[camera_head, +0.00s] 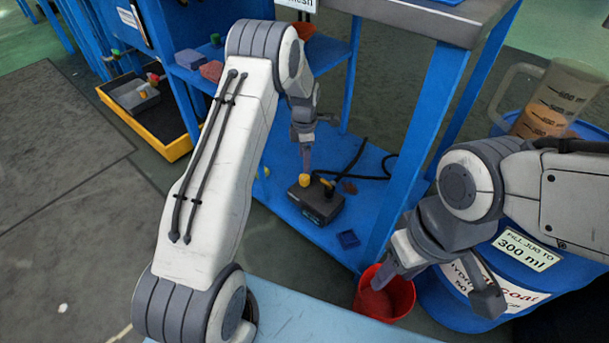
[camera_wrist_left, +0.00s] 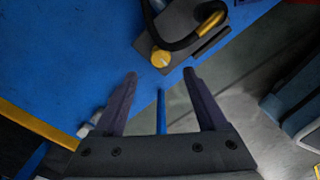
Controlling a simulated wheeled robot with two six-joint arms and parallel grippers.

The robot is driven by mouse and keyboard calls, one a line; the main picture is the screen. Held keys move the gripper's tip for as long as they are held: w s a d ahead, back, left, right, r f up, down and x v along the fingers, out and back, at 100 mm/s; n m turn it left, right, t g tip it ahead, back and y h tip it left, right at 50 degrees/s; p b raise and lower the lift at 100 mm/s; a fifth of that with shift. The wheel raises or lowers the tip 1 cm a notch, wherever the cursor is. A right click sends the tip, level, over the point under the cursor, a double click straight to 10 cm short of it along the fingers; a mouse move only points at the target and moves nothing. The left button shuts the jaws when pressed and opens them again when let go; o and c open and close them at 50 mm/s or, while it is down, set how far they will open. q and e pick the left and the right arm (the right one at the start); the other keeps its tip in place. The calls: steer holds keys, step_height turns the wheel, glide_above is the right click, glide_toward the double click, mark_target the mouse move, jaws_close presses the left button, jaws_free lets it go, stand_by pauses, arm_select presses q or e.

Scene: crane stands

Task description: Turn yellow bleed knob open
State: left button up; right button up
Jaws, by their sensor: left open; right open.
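The yellow bleed knob (camera_head: 304,180) sits on top of a dark box-shaped unit (camera_head: 325,207) on the blue lower shelf of the stand. In the left wrist view the knob (camera_wrist_left: 160,59) shows as a round yellow cap on the grey unit, just beyond and between my fingertips. My left gripper (camera_head: 307,165) reaches down above the knob in the head view. Its two fingers (camera_wrist_left: 160,74) are spread and hold nothing; I cannot tell whether they touch the knob. My right gripper (camera_head: 436,288) is open and empty, with one finger over the red bucket.
The red bucket (camera_head: 399,297) stands beside a blue barrel (camera_head: 462,313). A jug (camera_head: 546,112) with orange liquid is on the barrel.

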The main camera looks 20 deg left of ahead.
mark_target(304, 176)
arm_select(q)
step_height(304, 176, down, 7)
steer(key=b, duration=0.4)
steer(key=shift+f, duration=0.2)
steer(key=shift+r, duration=0.1)
jaws_close()
